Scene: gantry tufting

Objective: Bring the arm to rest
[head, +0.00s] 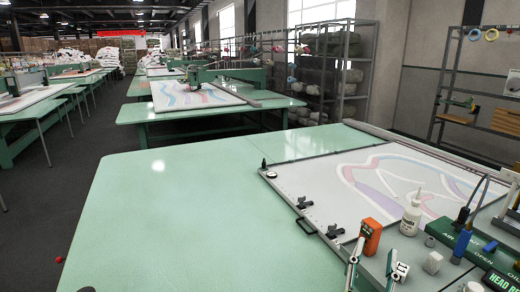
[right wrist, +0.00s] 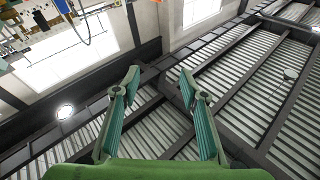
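My right gripper (head: 377,256) stands at the bottom of the head view, its two fingers pointing up and apart in front of the near table. In the right wrist view the same gripper (right wrist: 158,88) is open, with nothing between its green-padded fingers and the ceiling beyond them. My left gripper is not seen in either view.
A green table (head: 190,210) fills the foreground, its left part bare. A framed panel with a pastel pattern (head: 345,185) lies on its right. A white bottle (head: 411,216), an orange device (head: 369,236) and a blue item (head: 461,244) stand close to my right gripper.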

